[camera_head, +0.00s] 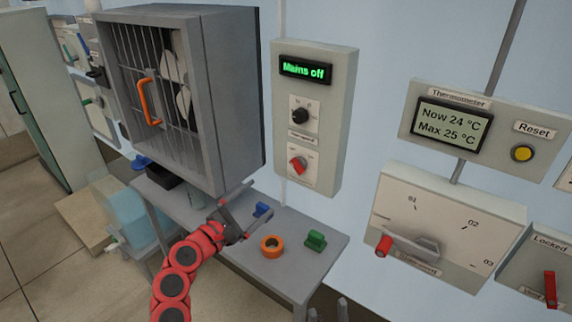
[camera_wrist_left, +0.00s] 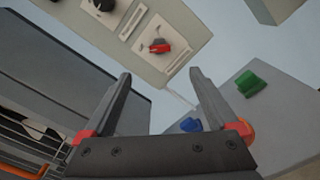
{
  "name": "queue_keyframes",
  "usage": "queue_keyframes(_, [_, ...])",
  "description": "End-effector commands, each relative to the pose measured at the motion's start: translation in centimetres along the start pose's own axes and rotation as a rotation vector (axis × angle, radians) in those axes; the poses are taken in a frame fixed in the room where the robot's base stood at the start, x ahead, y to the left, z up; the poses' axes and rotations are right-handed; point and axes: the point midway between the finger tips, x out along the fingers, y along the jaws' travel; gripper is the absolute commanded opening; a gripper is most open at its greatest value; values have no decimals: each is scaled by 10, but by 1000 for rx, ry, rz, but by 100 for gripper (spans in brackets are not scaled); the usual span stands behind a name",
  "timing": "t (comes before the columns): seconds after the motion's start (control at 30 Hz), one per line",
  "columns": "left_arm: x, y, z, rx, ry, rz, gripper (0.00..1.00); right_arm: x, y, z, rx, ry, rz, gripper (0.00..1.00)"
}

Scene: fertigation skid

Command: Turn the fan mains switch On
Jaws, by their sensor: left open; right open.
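The fan control box (camera_head: 336,110) is grey, on the wall right of the caged fan, with a green display (camera_head: 305,69) reading "Mains off". Its lower red rotary knob (camera_head: 297,164), apparently the mains switch, sits tilted on a white plate; its label is too small to read. The red knob also shows in the left wrist view (camera_wrist_left: 159,46), beyond the fingertips. My left gripper (camera_head: 246,212) is open and empty, below and left of the knob, apart from it. My right gripper (camera_head: 328,307) shows only as two separated grey fingertips at the bottom edge.
A black knob (camera_head: 299,115) sits above the red one. The caged fan (camera_head: 180,100) stands close left. A grey bench (camera_head: 290,280) holds an orange ring (camera_head: 271,246), green piece (camera_head: 316,240) and blue piece (camera_head: 262,209). A thermometer (camera_head: 480,125) and lever dial (camera_head: 440,225) are right.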

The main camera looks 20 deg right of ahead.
Motion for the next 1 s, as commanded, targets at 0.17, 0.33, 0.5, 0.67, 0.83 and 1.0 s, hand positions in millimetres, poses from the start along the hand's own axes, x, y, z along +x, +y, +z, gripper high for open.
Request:
queue_keyframes(0.17, [29,0,1,0,1,-3,93,7,0,-1,0,0,0,52])
queue_keyframes(0.33, [60,1,0,2,3,0,93,12,1,-2,0,0,0,52])
queue_keyframes(0.5, [89,0,-1,2,3,-1,93,14,1,-2,0,0,0,52])
queue_keyframes(0.67, [113,0,-2,3,5,1,93,14,1,-2,0,0,0,52])
queue_keyframes(0.83, [135,1,-3,4,8,5,93,12,1,-2,0,0,0,52])
queue_keyframes(1.0, [154,0,-2,5,2,3,93,6,0,-1,0,0,0,52])
